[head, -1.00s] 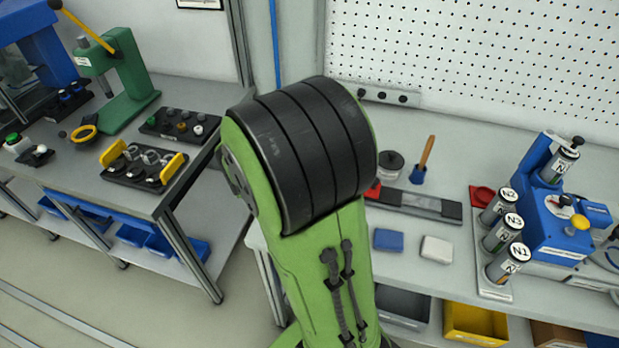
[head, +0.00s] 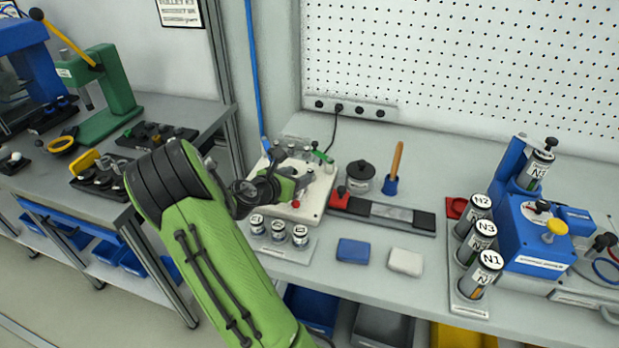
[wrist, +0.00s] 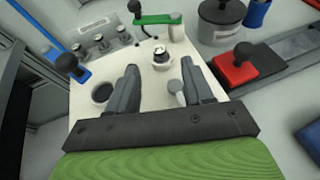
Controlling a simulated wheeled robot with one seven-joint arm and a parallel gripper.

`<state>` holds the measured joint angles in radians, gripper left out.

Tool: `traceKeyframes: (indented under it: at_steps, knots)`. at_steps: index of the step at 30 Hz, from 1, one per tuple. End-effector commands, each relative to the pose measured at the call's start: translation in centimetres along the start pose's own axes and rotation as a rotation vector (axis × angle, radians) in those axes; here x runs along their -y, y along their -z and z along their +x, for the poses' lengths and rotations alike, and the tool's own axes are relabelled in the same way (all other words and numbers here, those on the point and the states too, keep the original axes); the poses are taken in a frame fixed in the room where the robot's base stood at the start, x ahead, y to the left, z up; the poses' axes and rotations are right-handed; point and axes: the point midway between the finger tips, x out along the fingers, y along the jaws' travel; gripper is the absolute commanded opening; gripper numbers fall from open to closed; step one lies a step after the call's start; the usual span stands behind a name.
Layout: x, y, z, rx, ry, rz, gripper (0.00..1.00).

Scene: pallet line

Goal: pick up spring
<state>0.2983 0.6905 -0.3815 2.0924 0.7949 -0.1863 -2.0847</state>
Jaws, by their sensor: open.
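My gripper (wrist: 160,80) is open and empty over a white fixture plate (wrist: 88,128); its two dark fingers point toward the plate's far part. In the head view, my gripper (head: 303,183) hangs over the same plate (head: 312,212), partly hidden by my arm. A small round part with a shiny top (wrist: 160,58) stands in a seat on the plate, in line with the gap between the fingers. I cannot tell whether it is the spring. A light round-headed pin (wrist: 178,88) shows beside the right finger. No coils can be made out clearly.
The plate has a green clamp lever (wrist: 155,19), a blue clamp (wrist: 75,68) and a dark round hole (wrist: 102,92). A red block with a black knob (wrist: 240,68) stands to the right. Several labelled cylinders (head: 278,230) stand in front. Blue (head: 353,250) and white (head: 405,261) blocks lie on the bench.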

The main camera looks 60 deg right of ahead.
Motion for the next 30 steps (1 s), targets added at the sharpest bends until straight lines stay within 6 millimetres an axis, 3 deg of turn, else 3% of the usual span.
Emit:
traceKeyframes:
  at_steps: [9,17,27,30]
  knots:
    - [0.0,0.0,5.1,-0.001,0.001,0.004,0.51]
    - [-0.1,-0.2,5.7,-0.001,-0.002,0.001,0.51]
    - [-0.1,-0.2,5.7,-0.002,-0.002,0.002,0.02]
    - [-0.1,-0.2,5.7,-0.002,-0.002,0.002,0.0]
